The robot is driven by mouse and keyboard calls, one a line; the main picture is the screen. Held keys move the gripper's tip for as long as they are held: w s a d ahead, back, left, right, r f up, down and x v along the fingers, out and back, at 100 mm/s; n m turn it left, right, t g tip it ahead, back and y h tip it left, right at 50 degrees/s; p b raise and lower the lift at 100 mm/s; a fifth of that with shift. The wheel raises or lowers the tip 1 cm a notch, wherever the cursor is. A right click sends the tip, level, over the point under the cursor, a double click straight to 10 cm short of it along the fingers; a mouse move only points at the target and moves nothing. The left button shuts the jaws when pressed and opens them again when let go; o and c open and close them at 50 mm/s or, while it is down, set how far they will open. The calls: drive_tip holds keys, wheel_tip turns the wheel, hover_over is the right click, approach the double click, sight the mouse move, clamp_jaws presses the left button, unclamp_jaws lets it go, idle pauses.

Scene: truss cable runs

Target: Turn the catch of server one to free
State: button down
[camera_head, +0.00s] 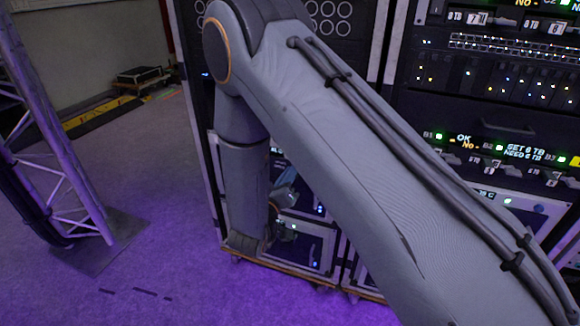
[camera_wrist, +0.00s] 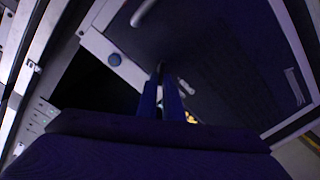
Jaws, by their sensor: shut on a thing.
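In the wrist view, my gripper (camera_wrist: 161,76) reaches its two narrow fingers to the edge of a dark door panel (camera_wrist: 225,65). The fingers are shut on a small dark catch, mostly hidden between the tips. Its angle cannot be told. In the head view, my arm covers the middle, and its wrist end is low in front of the lower rack units (camera_head: 305,240). The fingertips and catch cannot be made out there. I cannot read which unit is server one.
A rack with lit displays (camera_head: 485,145) stands at right. A truss tower (camera_head: 65,170) on a base plate stands at left. The purple-lit floor (camera_head: 165,220) between is mostly clear.

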drive_tip(key=n+p, duration=0.2)
drive_tip(key=n, duration=0.1)
drive_tip(key=n+p, duration=0.2)
drive_tip(key=n, duration=0.2)
drive_tip(key=f+n+p, duration=0.1)
drive_tip(key=n, duration=0.2)
drive_tip(key=shift+w+a+n+p, duration=0.1)
drive_tip(key=shift+a+n+p, duration=0.2)
drive_tip(key=shift+p, duration=0.1)
idle(0.3)
drive_tip(key=c, duration=1.9)
unclamp_jaws()
drive_tip(key=shift+v, duration=3.9)
